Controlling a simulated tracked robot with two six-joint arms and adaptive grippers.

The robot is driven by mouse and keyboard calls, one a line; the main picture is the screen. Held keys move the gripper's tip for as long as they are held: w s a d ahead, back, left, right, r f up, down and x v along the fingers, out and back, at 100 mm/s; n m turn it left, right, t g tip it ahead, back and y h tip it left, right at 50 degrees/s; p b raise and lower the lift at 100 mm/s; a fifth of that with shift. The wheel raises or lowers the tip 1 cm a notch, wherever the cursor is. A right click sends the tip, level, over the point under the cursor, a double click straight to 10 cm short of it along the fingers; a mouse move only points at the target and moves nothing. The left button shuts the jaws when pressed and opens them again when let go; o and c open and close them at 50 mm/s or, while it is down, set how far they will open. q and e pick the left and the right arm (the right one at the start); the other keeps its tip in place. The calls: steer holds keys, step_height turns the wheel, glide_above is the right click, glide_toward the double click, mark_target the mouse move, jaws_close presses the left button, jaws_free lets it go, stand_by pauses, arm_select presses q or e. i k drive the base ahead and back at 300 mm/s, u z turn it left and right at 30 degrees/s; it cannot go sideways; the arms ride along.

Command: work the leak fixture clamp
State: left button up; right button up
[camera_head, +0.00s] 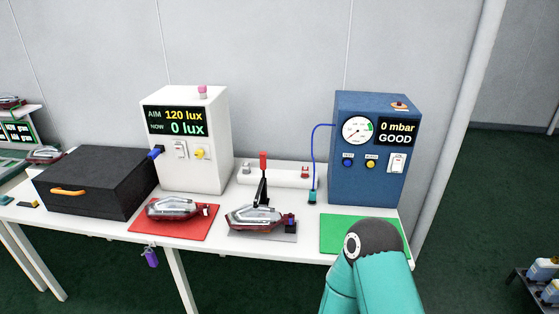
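The leak fixture (285,236) is a grey plate on the white bench, with a tail lamp (250,218) lying on it. Its clamp lever (261,185) is black with a red grip (263,161) and stands nearly upright behind the lamp. A white cylinder (290,176) lies behind it, with a small teal connector (312,197) at its right end. A blue hose (314,150) runs from the connector to the blue leak tester (372,150), which reads 0 mbar and GOOD. Neither gripper shows; only my teal arm is at the lower right.
A second tail lamp (175,209) lies on a red mat (182,231) to the left. A green mat (332,236) at the right is partly hidden by my arm. A white lux tester (188,140) and a black box (95,180) stand left. A purple padlock (151,258) hangs at the front edge.

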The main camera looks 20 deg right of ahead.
mark_target(263, 157)
steer(key=z, duration=0.1)
steer(key=i, duration=1)
steer(key=u, duration=0.05)
